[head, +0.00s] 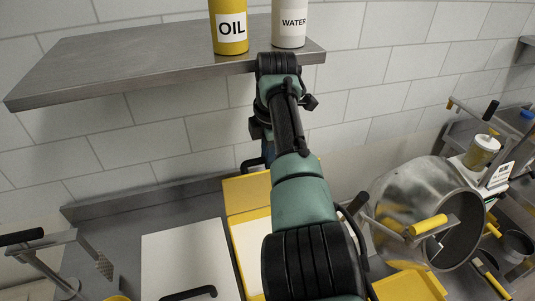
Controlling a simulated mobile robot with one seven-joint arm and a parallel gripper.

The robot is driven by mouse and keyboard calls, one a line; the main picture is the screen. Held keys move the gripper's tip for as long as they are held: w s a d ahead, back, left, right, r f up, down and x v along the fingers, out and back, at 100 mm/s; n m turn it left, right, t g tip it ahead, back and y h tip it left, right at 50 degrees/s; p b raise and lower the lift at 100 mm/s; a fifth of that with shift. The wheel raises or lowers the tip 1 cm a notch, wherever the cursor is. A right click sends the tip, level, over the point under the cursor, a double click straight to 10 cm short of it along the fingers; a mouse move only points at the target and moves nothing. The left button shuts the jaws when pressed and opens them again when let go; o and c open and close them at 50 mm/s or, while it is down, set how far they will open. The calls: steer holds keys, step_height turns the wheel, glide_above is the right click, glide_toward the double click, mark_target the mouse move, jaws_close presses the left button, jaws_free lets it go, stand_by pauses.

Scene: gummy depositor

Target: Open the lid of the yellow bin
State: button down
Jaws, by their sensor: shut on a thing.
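The yellow bin's lid (242,192) shows as a yellow panel left of my arm, at the back of the counter. A black handle (250,164) is at its far, upper edge. Nearer to me is a pale area framed by the bin's yellow rim (238,262). The lid appears swung up and back from it, but its exact angle is hard to tell. My gripper (268,157) is at the handle, mostly hidden behind my arm, and appears shut on it. My arm covers the right part of the bin.
A steel shelf (130,65) with an oil bottle (229,30) and a water bottle (289,24) is close above my arm. A white-lidded bin (185,255) stands to the left. A steel drum (395,205) with a yellow-handled lever stands close on the right.

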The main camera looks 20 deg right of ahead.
steer(key=shift+s+f, duration=0.25)
steer(key=shift+f, duration=0.25)
steer(key=c, duration=1.2)
jaws_free()
steer(key=o, duration=0.4)
steer(key=shift+w, duration=0.35)
steer(key=shift+b+v, duration=1.35)
steer(key=shift+v, duration=2.55)
